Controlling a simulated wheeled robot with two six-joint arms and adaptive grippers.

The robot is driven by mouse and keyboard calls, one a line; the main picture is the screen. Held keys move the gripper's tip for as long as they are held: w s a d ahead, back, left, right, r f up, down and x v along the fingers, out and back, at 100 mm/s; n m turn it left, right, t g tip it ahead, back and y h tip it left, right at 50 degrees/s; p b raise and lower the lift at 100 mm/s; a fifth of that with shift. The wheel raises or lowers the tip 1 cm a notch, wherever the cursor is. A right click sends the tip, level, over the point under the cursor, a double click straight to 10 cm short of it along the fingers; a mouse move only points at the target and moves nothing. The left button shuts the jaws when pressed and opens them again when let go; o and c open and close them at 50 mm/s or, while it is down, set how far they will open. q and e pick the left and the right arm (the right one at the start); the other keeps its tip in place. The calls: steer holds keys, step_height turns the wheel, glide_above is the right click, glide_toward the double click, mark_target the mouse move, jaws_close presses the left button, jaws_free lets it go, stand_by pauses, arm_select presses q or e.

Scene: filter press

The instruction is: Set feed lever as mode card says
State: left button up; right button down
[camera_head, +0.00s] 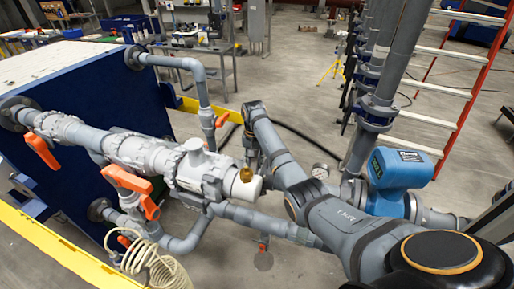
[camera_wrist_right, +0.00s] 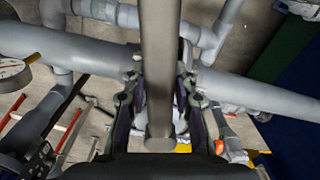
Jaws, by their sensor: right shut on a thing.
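My right gripper (camera_head: 250,156) points down beside the grey pipework in the head view, at the end of my bent arm. In the right wrist view the gripper (camera_wrist_right: 160,98) has its fingers on both sides of a grey round bar (camera_wrist_right: 159,50) and is shut on it. I cannot tell whether this bar is the feed lever. Orange valve handles (camera_head: 42,151) sit on the pipes, with another pair (camera_head: 128,180) near the middle and one (camera_head: 222,118) on the upright pipe. No mode card can be made out. My left gripper is not in view.
A blue-faced press (camera_head: 75,95) stands at left, with a coiled hose (camera_head: 155,268) below. A blue flow meter (camera_head: 400,168), a pressure gauge (camera_head: 320,171) and upright pipes (camera_head: 392,60) are at right. An orange ladder (camera_head: 465,95) stands behind. Grey floor shows between.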

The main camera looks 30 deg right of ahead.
steer(key=w+a+m, duration=0.2)
steer(key=m, duration=0.1)
steer(key=shift+w+a+r+m, duration=0.1)
steer(key=shift+a+r+m, duration=0.1)
steer(key=shift+m, duration=0.1)
steer(key=c, duration=1.3)
jaws_free()
steer(key=o, duration=0.5)
steer(key=shift+w+a+f, duration=0.15)
steer(key=shift+w+a, duration=0.15)
steer(key=shift+w, duration=0.05)
steer(key=shift+o, duration=0.2)
step_height(320, 180, up, 7)
steer(key=shift+s+d, duration=0.25)
steer(key=shift+s, duration=0.05)
steer(key=shift+a+f, duration=0.1)
